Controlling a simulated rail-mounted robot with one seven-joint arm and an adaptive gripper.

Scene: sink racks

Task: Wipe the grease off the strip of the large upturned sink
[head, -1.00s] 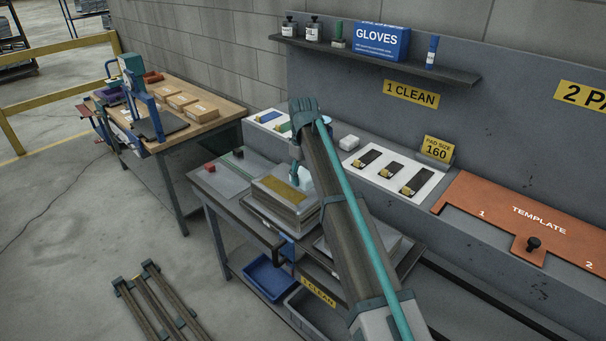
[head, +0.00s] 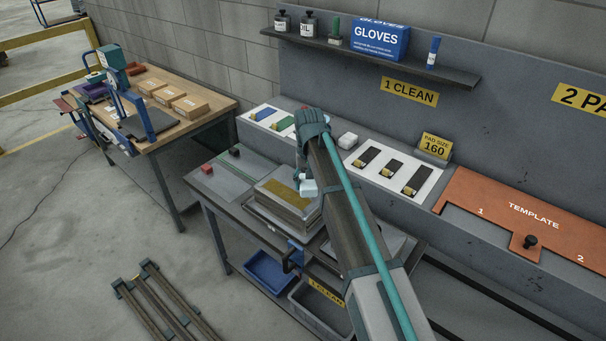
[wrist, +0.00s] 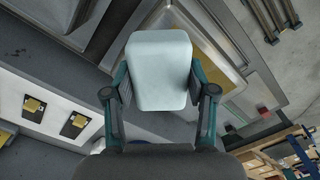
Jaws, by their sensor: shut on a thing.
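The large upturned sink (head: 277,217) is a pale metal box on the bench, with a yellow-brown greasy strip (head: 284,194) on its top. My gripper (head: 305,182) is shut on a white wiping block (wrist: 158,72) with rounded corners. In the head view the white block (head: 308,188) is at the right end of the strip. Whether it touches the surface I cannot tell. In the wrist view the block and fingers hide part of the sink, and some of the yellow strip (wrist: 214,48) shows to their right.
Another white block (head: 348,140) lies on the back ledge, left of a white board with dark strips (head: 414,180). A red block (head: 206,169) is at the bench's left. Another metal piece is partly hidden behind my arm. An orange template (head: 520,215) lies at right.

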